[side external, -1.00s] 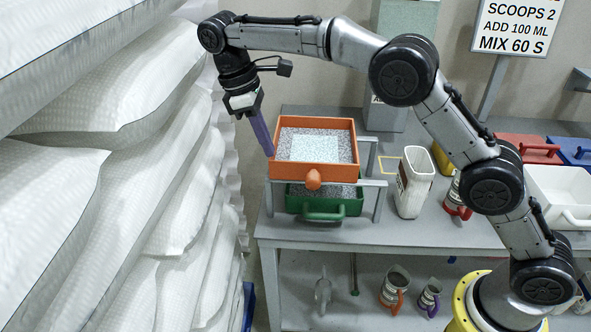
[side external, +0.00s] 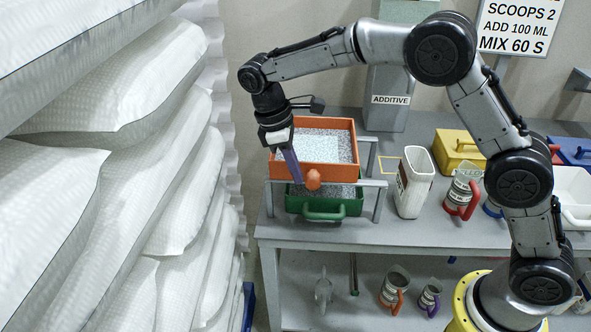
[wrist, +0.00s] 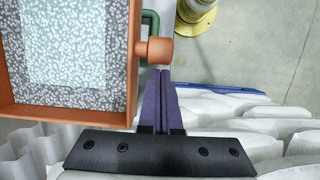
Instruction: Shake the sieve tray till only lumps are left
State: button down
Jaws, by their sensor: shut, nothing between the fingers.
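The orange sieve tray (side external: 318,171) rests on a grey rack above the green tray (side external: 325,207). Speckled grey material with a paler square in the middle lies in the sieve tray; I cannot tell lumps from fines. The green tray also holds speckled material. My gripper (side external: 297,182), with purple fingers, is shut and empty at the sieve tray's front, just left of its round orange knob (side external: 313,180). In the wrist view the fingers (wrist: 162,75) end close beside the knob (wrist: 157,50); I cannot tell whether they touch.
Stacked white sacks (side external: 110,160) fill the left side close to my gripper. A white container (side external: 413,182), a mug with a red handle (side external: 463,193) and a yellow box (side external: 458,148) stand right of the rack. The additive dispenser (side external: 388,90) stands behind.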

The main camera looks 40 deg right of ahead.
jog(key=s+d, duration=0.5)
dwell(0.4)
jog(key=shift+w, duration=0.1)
jog(key=w+a, duration=0.1)
jog(key=w+a+r, duration=0.2)
jog(key=shift+w+a, duration=0.2)
jog(key=shift+a, duration=0.05)
jog(key=v, duration=0.9)
